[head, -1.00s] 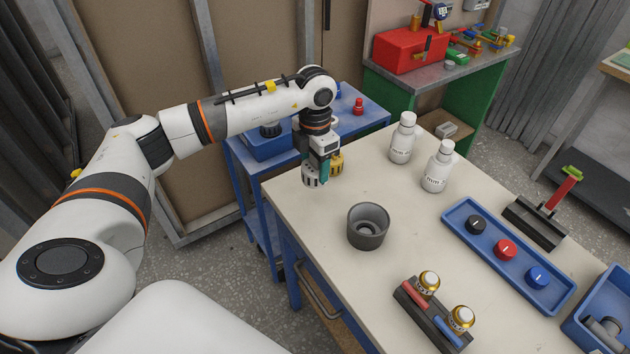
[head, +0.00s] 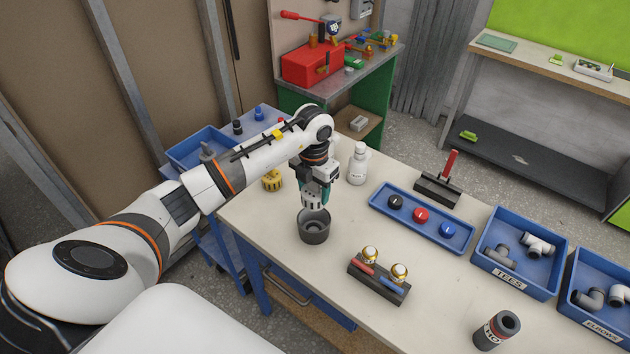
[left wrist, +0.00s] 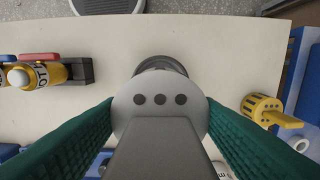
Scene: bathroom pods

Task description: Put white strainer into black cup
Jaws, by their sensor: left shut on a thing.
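My left gripper (head: 315,186) is shut on the white strainer (head: 311,199), a pale round piece with dark slots. In the head view the strainer hangs over the back part of the black cup (head: 313,233), a dark grey open cup standing upright on the table. I cannot tell whether its lower edge touches the rim. In the left wrist view the strainer's pale face (left wrist: 160,101) with three dark holes sits between the green finger pads. It hides most of the cup (left wrist: 160,63), whose rim shows just beyond it. My right gripper is not in view.
A yellow strainer (head: 272,181) stands near the table's left edge. A white bottle (head: 357,164) is close behind my gripper. A blue tray with knobs (head: 455,240) and a dark holder with gold-capped pieces (head: 378,284) lie to the right. The table front-left of the cup is clear.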

